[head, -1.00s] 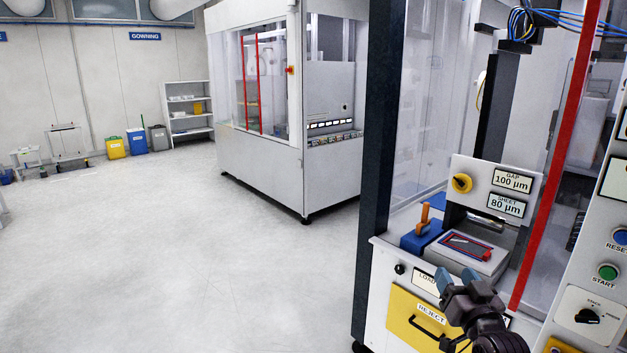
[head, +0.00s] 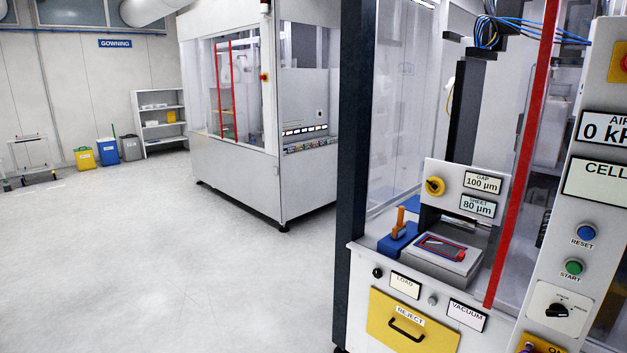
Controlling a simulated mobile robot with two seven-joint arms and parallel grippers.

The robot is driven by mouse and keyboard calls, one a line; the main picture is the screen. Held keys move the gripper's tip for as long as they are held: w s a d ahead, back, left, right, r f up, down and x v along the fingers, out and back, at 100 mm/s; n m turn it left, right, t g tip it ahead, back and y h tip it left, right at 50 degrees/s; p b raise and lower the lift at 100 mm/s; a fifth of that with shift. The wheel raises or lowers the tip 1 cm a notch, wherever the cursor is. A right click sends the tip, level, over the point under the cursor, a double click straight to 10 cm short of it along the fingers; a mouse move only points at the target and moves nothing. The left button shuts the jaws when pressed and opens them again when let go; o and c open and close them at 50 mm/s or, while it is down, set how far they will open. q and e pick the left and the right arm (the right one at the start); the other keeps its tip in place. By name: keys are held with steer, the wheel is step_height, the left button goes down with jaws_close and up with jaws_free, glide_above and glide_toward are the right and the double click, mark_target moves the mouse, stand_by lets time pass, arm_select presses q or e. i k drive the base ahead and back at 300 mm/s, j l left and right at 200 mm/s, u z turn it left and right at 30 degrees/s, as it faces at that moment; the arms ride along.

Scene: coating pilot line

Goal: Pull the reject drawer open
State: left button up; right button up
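The reject drawer (head: 385,335) has a yellow front set low in the white machine cabinet. It carries a white REJECT label (head: 410,316) and a black bar handle (head: 407,330). The drawer front looks flush with the cabinet, and its lower edge is cut off by the bottom of the picture. Neither of my grippers shows in the head view now, and nothing touches the handle.
LOAD (head: 405,285) and VACUUM (head: 467,316) labels sit above the drawer. A press bed with a red-framed plate (head: 441,247) and a blue block with an orange lever (head: 399,225) stand above. A control panel (head: 580,210) stands at right. Open floor (head: 190,270) lies left.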

mark_target(402, 328)
steer(key=z, duration=1.9)
steer(key=j, duration=0.65)
steer(key=i+j, duration=0.15)
steer(key=j, duration=0.45)
steer(key=j+u, duration=0.1)
steer(key=j, duration=0.55)
steer(key=i+j, duration=0.1)
steer(key=j, duration=0.5)
steer(key=i+j, duration=0.1)
steer(key=j, duration=0.25)
steer(key=i+j, duration=0.15)
steer(key=j, duration=0.15)
steer(key=i+j+u, duration=0.1)
steer(key=j, duration=0.25)
